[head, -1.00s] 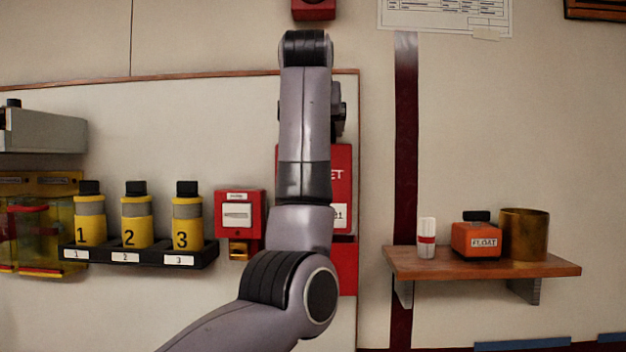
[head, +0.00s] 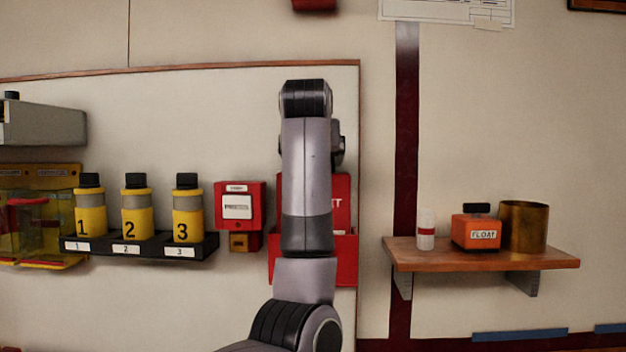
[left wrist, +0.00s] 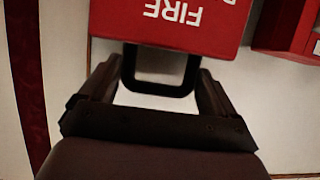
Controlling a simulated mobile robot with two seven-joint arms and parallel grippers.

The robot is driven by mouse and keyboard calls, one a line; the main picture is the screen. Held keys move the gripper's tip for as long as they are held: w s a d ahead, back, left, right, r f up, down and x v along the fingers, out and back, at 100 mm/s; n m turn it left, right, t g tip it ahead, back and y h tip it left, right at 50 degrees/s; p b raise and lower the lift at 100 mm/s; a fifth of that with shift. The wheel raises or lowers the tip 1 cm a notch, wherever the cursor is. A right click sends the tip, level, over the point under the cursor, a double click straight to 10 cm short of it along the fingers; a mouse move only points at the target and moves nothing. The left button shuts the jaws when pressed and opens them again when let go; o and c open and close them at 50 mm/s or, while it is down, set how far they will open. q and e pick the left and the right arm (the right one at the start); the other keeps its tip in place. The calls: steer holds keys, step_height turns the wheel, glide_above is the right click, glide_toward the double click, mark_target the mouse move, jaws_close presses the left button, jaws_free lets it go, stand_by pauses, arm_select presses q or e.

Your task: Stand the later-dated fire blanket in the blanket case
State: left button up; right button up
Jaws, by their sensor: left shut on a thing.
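The red fire blanket (head: 342,205) hangs upright behind my left arm in the head view. Its lower part is hidden behind the front of the red blanket case (head: 346,262) on the wall panel, so it looks to be partly inside. Its date label does not show. In the left wrist view the blanket's red body (left wrist: 165,22) shows upside-down "FIRE" lettering and a black handle (left wrist: 160,88). My left gripper (left wrist: 158,76) is shut on that handle. The head view hides this gripper behind my arm. My right gripper is in neither view.
A red call point (head: 238,208) is left of the case. Further left, numbered yellow bottles (head: 137,212) stand in a black rack (head: 140,248). At right, a wooden shelf (head: 480,257) holds an orange FLOAT box (head: 475,233), a brass cup (head: 523,228) and a white-and-red cylinder (head: 426,230).

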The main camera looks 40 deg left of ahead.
arm_select(q)
step_height(320, 180, down, 4)
steer(key=shift+r, duration=0.15)
steer(key=shift+a, duration=0.1)
steer(key=shift+f, duration=0.2)
steer(key=shift+f, duration=0.2)
steer(key=o, duration=1.7)
steer(key=shift+r, duration=0.1)
